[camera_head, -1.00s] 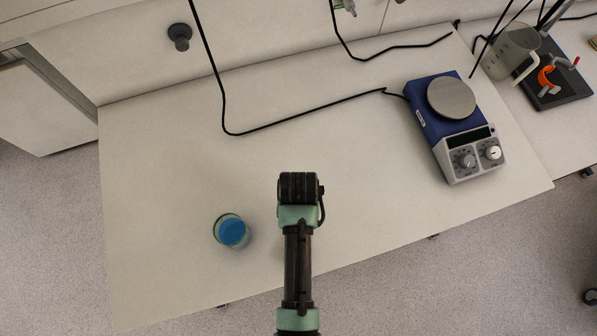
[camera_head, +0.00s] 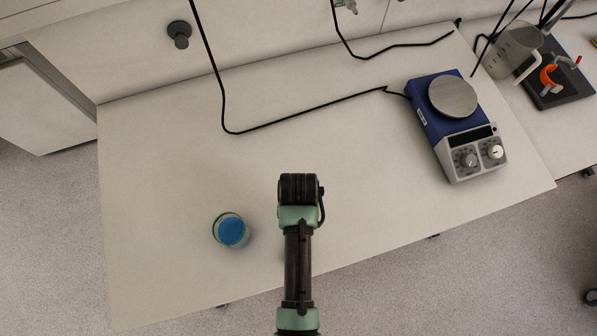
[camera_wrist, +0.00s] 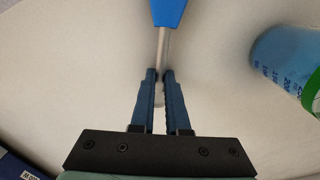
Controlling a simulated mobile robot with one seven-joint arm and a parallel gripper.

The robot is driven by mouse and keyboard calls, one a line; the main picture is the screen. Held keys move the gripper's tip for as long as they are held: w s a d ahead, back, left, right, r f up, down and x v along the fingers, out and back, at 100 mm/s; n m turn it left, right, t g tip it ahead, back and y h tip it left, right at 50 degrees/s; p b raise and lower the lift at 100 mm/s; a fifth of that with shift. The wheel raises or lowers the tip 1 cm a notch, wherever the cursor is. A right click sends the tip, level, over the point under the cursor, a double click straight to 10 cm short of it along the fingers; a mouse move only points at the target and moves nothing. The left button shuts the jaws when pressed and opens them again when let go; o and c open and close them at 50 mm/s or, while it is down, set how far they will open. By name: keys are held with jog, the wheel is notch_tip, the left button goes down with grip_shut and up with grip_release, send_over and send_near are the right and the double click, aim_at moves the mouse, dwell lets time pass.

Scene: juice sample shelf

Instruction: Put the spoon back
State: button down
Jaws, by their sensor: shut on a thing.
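In the wrist view my gripper (camera_wrist: 160,76) is shut on the thin metal shaft of the spoon (camera_wrist: 163,45). A wide blue part of the spoon (camera_wrist: 168,12) extends past the fingertips and is cut off by the top edge. I cannot tell whether the spoon touches the table. In the head view the gripper and the spoon are hidden under my arm. A clear beaker with blue contents (camera_head: 231,230) stands on the table left of my arm. It also shows at the right of the wrist view (camera_wrist: 290,62), apart from the spoon.
A blue and grey hotplate (camera_head: 452,125) stands on the right of the white table (camera_head: 165,170). A black cable (camera_head: 300,112) crosses the back. A clear jug (camera_head: 512,50) and a dark stand (camera_head: 560,85) are at the far right. The table's left half is mostly clear.

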jog(key=c, duration=0.8)
grip_release()
jog(key=shift+c, duration=0.2)
notch_tip(320, 180, up, 13)
jog(key=shift+b, duration=0.3)
jog(key=w+r+t+b, duration=0.2)
jog(key=w+r+t, duration=0.6)
jog(key=w+r, duration=0.5)
jog(key=w+r+t+b, duration=0.1)
jog(key=w+r+t, duration=0.3)
jog(key=r, duration=0.4)
jog(key=w+r+t+b, duration=0.1)
jog(key=w+r+t, duration=0.2)
jog(key=r, duration=0.5)
jog(key=s+r+t+b, duration=0.1)
jog(key=s+r+t, duration=0.3)
jog(key=r, duration=0.5)
jog(key=s+r+t+b, duration=0.1)
jog(key=s+r+t, duration=0.3)
jog(key=r, duration=0.5)
jog(key=s+r+t, duration=0.4)
jog(key=r, duration=0.5)
jog(key=shift+d+r+n+b, duration=0.2)
jog(key=shift+r+n+b, duration=0.05)
jog(key=shift+n+b, duration=0.15)
